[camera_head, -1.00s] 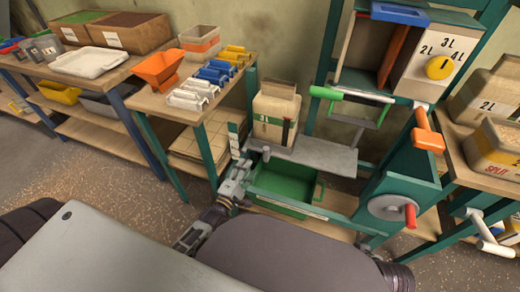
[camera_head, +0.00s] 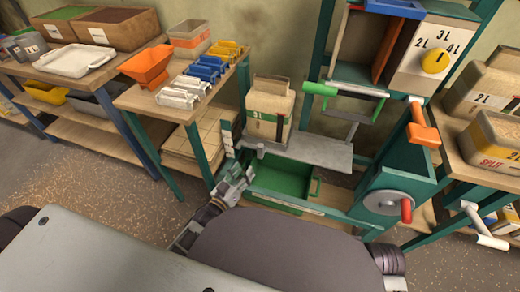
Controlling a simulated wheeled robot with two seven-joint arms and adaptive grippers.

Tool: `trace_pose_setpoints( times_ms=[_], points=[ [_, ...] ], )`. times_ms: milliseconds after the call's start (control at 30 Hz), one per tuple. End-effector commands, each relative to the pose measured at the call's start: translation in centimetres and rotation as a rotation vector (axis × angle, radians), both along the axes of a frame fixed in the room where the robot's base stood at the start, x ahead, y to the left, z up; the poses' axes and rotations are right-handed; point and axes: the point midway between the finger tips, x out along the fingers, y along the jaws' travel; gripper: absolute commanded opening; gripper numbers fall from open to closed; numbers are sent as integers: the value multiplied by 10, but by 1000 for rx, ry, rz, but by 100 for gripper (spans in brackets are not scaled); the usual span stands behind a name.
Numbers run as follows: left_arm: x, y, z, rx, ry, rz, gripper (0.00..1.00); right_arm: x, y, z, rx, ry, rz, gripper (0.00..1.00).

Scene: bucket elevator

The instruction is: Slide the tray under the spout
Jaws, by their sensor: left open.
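A green tray (camera_head: 282,180) sits low in the teal machine frame, below a grey metal shelf (camera_head: 310,152). The head view does not clearly show which part is the spout. My right gripper is out of view.
A 3L container (camera_head: 269,112) stands at the shelf's back left. A teal box with a grey crank wheel (camera_head: 388,203) and red knob is at right.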

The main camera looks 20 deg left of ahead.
Motion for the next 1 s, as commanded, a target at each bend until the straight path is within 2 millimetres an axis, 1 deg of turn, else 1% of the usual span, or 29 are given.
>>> trace_pose_setpoints(
  times_ms=[100,300,767,1000],
  points=[
    [0,0,0,109,-26,0,46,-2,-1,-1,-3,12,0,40],
    [0,0,0,224,-53,0,46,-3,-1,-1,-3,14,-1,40],
    [0,0,0,244,-57,0,46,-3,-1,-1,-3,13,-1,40],
    [7,-2,0,243,-58,0,46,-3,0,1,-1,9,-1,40]
  ],
)
